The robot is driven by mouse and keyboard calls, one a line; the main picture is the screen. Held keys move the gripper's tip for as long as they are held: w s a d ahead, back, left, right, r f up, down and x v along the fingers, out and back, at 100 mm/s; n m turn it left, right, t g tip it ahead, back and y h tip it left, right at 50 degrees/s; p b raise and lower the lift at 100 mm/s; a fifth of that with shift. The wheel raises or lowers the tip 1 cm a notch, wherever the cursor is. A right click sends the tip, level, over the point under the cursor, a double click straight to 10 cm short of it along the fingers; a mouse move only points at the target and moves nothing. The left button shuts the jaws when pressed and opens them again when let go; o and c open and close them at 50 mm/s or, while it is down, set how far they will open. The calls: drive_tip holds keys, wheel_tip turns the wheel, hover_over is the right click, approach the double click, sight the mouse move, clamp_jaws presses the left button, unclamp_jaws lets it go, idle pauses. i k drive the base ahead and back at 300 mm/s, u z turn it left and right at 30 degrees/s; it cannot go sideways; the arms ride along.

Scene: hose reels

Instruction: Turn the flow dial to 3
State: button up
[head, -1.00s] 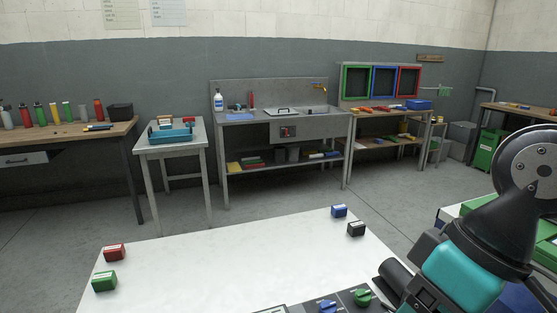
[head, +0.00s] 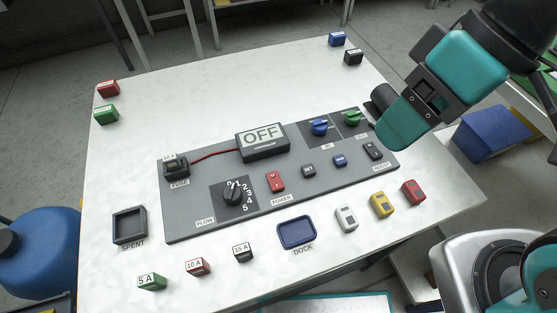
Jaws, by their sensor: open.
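The flow dial (head: 233,193) is a black round knob with a white pointer line on a dark square of the grey control panel (head: 190,222). The numbers up to 5 run down its right side, and FLOW is printed at its lower left. The pointer points roughly up, near the top of the scale; its exact number is too small to tell. My gripper (head: 389,130) is open, above the panel's right end, well right of the dial and apart from it. Its fingers are seen mostly from one side, and nothing shows between them.
The panel also carries an OFF display (head: 262,141), a red power switch (head: 275,181), a blue knob (head: 319,127) and a green knob (head: 352,118) near my gripper. Several coloured blocks lie around it. The white tabletop (head: 190,110) behind the panel is mostly clear.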

sight(232, 194)
drive_tip(key=z, duration=0.25)
drive_tip(key=k, duration=0.65)
drive_tip(key=z, duration=0.6)
drive_tip(key=k, duration=0.5)
drive_tip(key=u, duration=0.9)
drive_tip(key=i, duration=0.7)
drive_tip(key=u, duration=0.55)
